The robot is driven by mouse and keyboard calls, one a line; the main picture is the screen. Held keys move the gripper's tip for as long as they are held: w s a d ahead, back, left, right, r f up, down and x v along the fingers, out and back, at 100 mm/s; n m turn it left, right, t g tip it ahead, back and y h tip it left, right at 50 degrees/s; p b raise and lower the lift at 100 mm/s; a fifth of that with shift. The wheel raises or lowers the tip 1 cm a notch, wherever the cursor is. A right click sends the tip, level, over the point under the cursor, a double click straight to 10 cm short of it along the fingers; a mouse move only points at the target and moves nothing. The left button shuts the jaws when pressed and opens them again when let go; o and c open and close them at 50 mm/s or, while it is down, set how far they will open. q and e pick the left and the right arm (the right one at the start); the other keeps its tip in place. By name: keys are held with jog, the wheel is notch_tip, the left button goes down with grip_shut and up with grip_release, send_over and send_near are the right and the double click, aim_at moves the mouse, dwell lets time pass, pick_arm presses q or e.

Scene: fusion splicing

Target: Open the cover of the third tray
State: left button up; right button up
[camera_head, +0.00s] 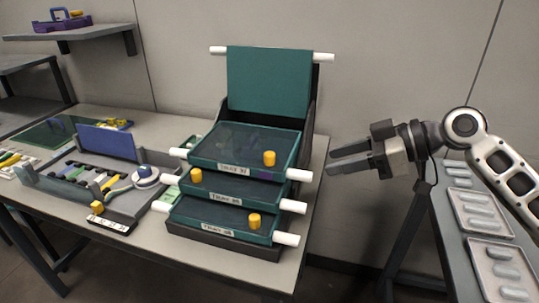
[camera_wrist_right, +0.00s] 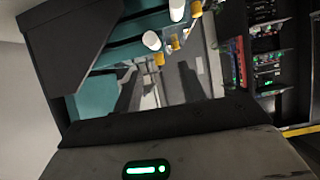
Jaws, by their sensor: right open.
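A stack of dark green trays with white side handles stands on the table in the head view. The upper flat tray (camera_head: 228,147), the middle tray (camera_head: 230,190) and the lowest tray (camera_head: 220,215) each have a yellow knob and a label too small to read surely. A green panel (camera_head: 268,80) with white handles stands upright behind them. My right gripper (camera_head: 333,162) is open and empty, right of the stack and apart from it, fingers pointing left. In the right wrist view its fingers (camera_wrist_right: 158,82) are apart, with white handles (camera_wrist_right: 151,40) beyond. My left gripper is not visible.
Left of the stack, an open tool case (camera_head: 110,180) with a blue lid holds several tools and a white round item. A side table at right carries grey trays (camera_head: 482,212). A shelf (camera_head: 70,32) hangs at the upper left. The space between stack and right gripper is clear.

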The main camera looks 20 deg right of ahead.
aim_at(271, 153)
jog(key=shift+y, duration=0.4)
jog(key=w+a+p, duration=0.1)
jog(key=w+a, duration=0.2)
jog(key=w+a+f+p, duration=0.1)
jog(key=w+a, duration=0.2)
jog(key=a, duration=0.1)
jog(key=w+a+f+p, duration=0.1)
jog(key=w+a, duration=0.1)
jog(key=a, duration=0.2)
jog(key=shift+w+f, duration=0.15)
jog(key=shift+w, duration=0.25)
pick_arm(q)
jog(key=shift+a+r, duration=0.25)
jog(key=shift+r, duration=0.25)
